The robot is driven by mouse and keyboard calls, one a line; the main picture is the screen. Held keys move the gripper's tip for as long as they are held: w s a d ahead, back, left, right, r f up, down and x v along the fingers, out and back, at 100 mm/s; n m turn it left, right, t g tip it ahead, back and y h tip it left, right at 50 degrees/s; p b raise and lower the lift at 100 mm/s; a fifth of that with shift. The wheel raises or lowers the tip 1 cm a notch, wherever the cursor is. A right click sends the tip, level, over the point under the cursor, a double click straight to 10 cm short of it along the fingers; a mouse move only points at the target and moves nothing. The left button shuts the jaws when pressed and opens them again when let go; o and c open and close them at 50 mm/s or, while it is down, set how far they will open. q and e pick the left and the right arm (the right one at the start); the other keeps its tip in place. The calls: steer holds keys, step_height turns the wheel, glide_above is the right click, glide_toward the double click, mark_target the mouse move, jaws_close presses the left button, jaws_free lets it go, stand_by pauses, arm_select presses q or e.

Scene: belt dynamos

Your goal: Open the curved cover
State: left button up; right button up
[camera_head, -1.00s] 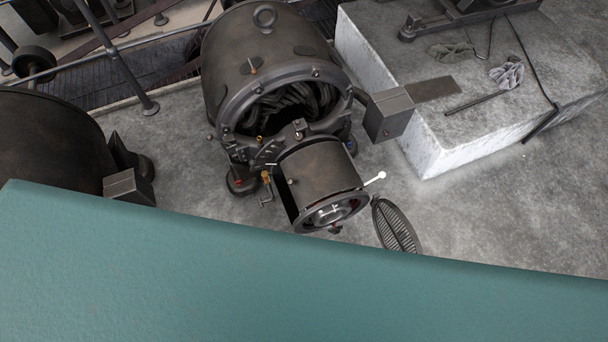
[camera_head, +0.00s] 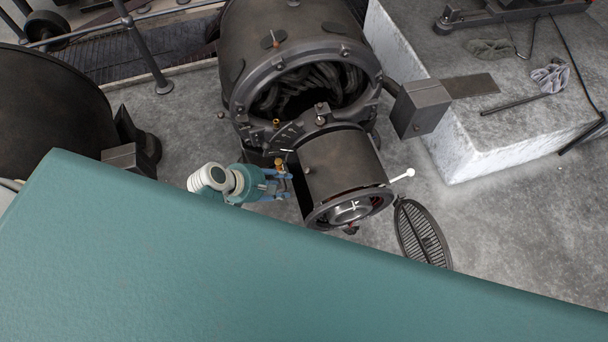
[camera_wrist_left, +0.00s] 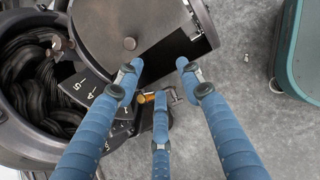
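The curved cover (camera_head: 340,165) is a dark cylindrical shell on the front of the dynamo (camera_head: 295,60). It fills the top of the left wrist view (camera_wrist_left: 125,25). A small brass-coloured handle (camera_head: 279,163) stands at its left side, and it also shows in the left wrist view (camera_wrist_left: 147,98). My left gripper (camera_head: 289,184) is at the left of the cover, close to this handle. In the left wrist view, its blue fingers (camera_wrist_left: 160,78) are spread apart around the handle area with nothing held. Whether a finger touches the handle I cannot tell. My right gripper is out of view.
A numbered dial plate (camera_wrist_left: 92,90) lies beside the handle. An open oval grille (camera_head: 422,234) and a white-knobbed lever (camera_head: 405,174) stick out right of the cover. A box (camera_head: 420,107) and a pale stone block (camera_head: 475,150) stand further right. Another dark machine (camera_head: 50,110) is at the left.

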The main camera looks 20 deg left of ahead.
mark_target(306, 171)
arm_select(q)
step_height(306, 171, up, 4)
steer(key=w+n+t, duration=0.1)
steer(key=w+n, duration=0.1)
steer(key=n, duration=0.1)
steer(key=shift+h, duration=0.4)
steer(key=b+x, duration=0.2)
steer(key=x, duration=0.8)
steer(key=shift+w+a+b, duration=0.1)
steer(key=shift+w+b, duration=0.2)
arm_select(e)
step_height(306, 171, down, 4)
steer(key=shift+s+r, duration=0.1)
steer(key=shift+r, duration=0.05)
arm_select(q)
jaws_close()
